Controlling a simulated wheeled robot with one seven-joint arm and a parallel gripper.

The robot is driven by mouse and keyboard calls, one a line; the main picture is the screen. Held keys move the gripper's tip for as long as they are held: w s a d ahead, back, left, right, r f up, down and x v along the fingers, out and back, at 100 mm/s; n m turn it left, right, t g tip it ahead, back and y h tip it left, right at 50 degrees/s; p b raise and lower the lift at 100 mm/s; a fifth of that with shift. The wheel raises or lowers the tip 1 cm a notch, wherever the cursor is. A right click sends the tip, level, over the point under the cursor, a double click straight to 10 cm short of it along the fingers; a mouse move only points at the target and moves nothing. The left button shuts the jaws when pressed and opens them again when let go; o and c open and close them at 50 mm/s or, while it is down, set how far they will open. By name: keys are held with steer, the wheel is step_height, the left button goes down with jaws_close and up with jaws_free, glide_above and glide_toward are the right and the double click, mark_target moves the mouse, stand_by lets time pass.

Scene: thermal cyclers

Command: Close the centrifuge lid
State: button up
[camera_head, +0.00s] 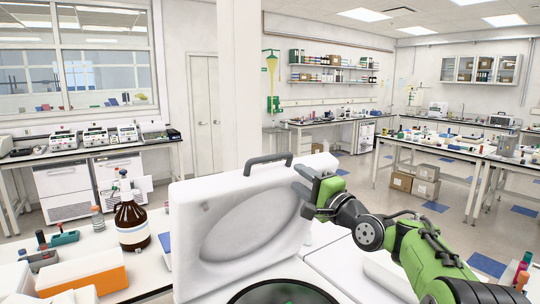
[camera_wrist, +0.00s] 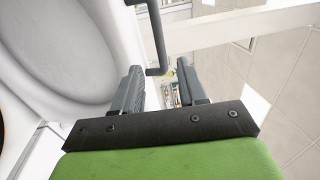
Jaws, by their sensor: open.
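The white centrifuge lid (camera_head: 195,235) stands raised and open, with a large oval recess on its inner face. A dark grey handle (camera_head: 268,159) sits on its top edge. Below the lid, the round centrifuge bowl (camera_head: 283,292) is partly in view at the bottom edge. My gripper (camera_head: 303,190) is open and empty beside the lid's right edge, lower than the handle. In the wrist view, the lid (camera_wrist: 65,50) fills the left side. The handle (camera_wrist: 156,38) shows just ahead of the gap between my open fingers (camera_wrist: 160,75). I cannot tell whether a finger touches the lid.
A brown bottle (camera_head: 131,221) stands left of the lid. An orange-and-white box (camera_head: 85,272) and a teal rack (camera_head: 65,238) lie on the bench at left. Other benches with instruments stand farther back. Open floor lies between them.

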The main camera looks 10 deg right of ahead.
mark_target(273, 158)
steer(key=p+x, duration=0.5)
steer(key=x, duration=0.7)
steer(key=shift+w+a+r, duration=0.1)
steer(key=shift+w+r, duration=0.1)
steer(key=shift+w+a+f, duration=0.15)
steer(key=shift+w+a, duration=0.05)
steer(key=shift+w, duration=0.4)
steer(key=shift+s, duration=0.1)
jaws_close()
